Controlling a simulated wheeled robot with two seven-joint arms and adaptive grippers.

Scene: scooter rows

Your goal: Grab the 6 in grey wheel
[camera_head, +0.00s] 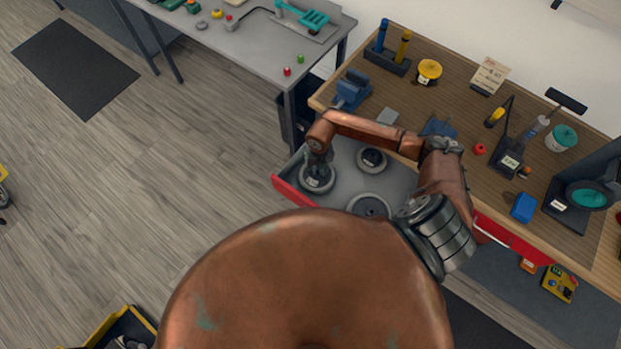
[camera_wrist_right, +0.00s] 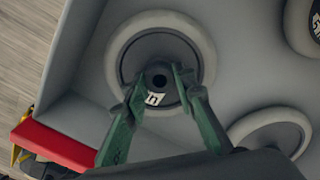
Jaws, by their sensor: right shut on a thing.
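A grey wheel (camera_head: 317,186) with a pale tyre and dark hub lies at the left end of the open drawer (camera_head: 405,184). My right gripper (camera_head: 318,162) reaches down onto it. In the right wrist view, the gripper's green fingers (camera_wrist_right: 160,84) are on both sides of the raised centre of this wheel (camera_wrist_right: 196,40), shut on its hub. A white label on the hub shows between the fingers, partly covered, and I cannot read it surely. Two other wheels lie in the drawer, one behind (camera_head: 372,158) and one in front (camera_head: 369,205). My left gripper is not in view.
The drawer's red front (camera_head: 286,194) stands out from the wooden workbench (camera_head: 455,80). A blue vise (camera_head: 352,88), a yellow tape roll (camera_head: 429,70) and tools stand on the bench. A grey table (camera_head: 260,48) is behind left.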

